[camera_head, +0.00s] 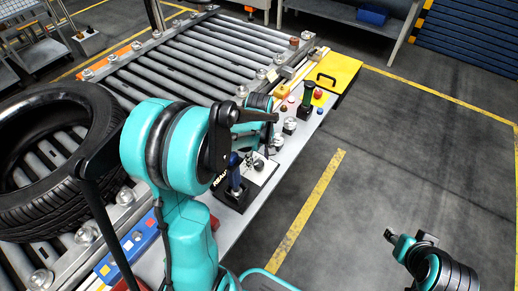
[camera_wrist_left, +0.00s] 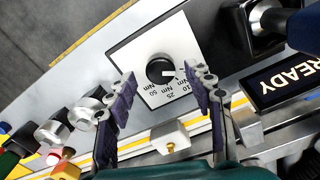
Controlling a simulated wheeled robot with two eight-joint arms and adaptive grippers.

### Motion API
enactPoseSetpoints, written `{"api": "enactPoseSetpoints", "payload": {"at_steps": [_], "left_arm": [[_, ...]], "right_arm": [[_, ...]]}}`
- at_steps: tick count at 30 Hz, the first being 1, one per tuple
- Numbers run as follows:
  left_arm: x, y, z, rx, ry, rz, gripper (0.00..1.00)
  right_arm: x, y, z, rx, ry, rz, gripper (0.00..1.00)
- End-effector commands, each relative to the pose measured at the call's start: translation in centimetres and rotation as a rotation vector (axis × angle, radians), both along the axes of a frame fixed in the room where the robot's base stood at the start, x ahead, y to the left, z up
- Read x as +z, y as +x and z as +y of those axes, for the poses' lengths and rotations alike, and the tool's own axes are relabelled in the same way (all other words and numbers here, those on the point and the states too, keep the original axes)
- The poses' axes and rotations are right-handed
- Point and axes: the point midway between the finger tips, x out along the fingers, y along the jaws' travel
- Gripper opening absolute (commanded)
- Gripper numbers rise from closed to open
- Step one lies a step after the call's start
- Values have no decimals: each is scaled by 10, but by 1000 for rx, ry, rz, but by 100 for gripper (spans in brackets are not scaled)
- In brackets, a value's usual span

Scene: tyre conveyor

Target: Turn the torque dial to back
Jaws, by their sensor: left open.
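The torque dial (camera_wrist_left: 161,69) is a round black knob with a white pointer mark. It sits on a white square plate (camera_wrist_left: 137,55) printed 10, 25 and 50 Nm. In the wrist view the pointer faces right. My left gripper (camera_wrist_left: 163,82) is open, its purple-padded fingers apart on either side of the dial's near side, with nothing between them. I cannot tell whether they touch the plate. In the head view the dial (camera_head: 258,165) shows below my left gripper (camera_head: 262,140). Part of my right arm shows at the lower right; its jaw state is unclear.
A READY sign (camera_wrist_left: 287,80) and a dark-handled lever (camera_wrist_left: 262,20) stand beside the dial. A large tyre (camera_head: 50,215) lies on the roller conveyor (camera_head: 190,60). The floor to the right is clear.

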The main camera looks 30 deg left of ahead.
Motion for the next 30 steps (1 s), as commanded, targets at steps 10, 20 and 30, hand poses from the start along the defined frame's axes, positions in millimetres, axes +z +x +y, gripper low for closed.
{"api": "enactPoseSetpoints", "payload": {"at_steps": [10, 20, 30], "left_arm": [[74, -1, 0, 0, 0, 0, 53], [102, -1, 0, 0, 0, 0, 53], [101, -1, 0, 0, 0, 0, 53]], "right_arm": [[0, 0, 0, 0, 0, 0, 40], [0, 0, 0, 0, 0, 0, 40], [0, 0, 0, 0, 0, 0, 40]]}}
